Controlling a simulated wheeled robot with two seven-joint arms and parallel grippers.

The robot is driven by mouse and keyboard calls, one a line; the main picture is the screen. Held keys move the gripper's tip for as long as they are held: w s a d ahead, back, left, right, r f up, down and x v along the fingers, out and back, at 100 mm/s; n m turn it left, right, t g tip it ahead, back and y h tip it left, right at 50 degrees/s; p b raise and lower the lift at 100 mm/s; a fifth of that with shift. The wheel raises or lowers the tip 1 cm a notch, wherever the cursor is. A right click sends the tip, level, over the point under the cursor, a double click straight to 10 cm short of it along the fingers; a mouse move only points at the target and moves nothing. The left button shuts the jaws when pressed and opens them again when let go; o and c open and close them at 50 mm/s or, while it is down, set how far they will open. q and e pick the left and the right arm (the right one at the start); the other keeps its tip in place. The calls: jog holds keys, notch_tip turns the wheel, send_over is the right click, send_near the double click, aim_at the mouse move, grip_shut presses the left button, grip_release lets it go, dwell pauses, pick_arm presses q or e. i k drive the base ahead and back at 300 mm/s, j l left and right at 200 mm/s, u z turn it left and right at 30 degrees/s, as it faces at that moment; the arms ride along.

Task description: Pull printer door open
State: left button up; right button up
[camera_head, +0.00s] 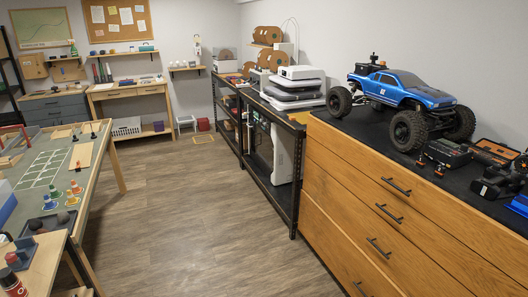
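A tall white box-shaped machine (284,152), which looks like an enclosed 3D printer, stands on the lower level of the black shelf unit. Its darker front faces left toward the aisle, partly behind the shelf frame; I cannot tell whether a door on it is open. A flat white and grey machine (296,88), possibly another printer, sits on the shelf top above it. Neither of my grippers is in view.
A black metal shelf (293,205) adjoins the wooden drawer cabinet (402,207) carrying a blue RC truck (415,92). A worktable (112,150) with small cones stands at left. The wooden floor (187,220) between them is clear.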

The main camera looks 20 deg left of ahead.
aim_at(265, 144)
jog(key=i+u, duration=0.15)
jog(key=u, duration=0.3)
jog(key=i+u, duration=0.35)
jog(key=i, duration=0.45)
jog(key=i+l+u, duration=0.15)
jog(key=i+u, duration=0.2)
jog(key=i, duration=0.45)
jog(key=i+u, duration=0.15)
jog(key=i, duration=1.5)
jog(key=i+z, duration=0.25)
jog(key=i, duration=0.3)
jog(key=i+z, duration=0.25)
jog(key=i, duration=0.35)
jog(key=i+j+z, duration=0.25)
jog(key=i, duration=0.3)
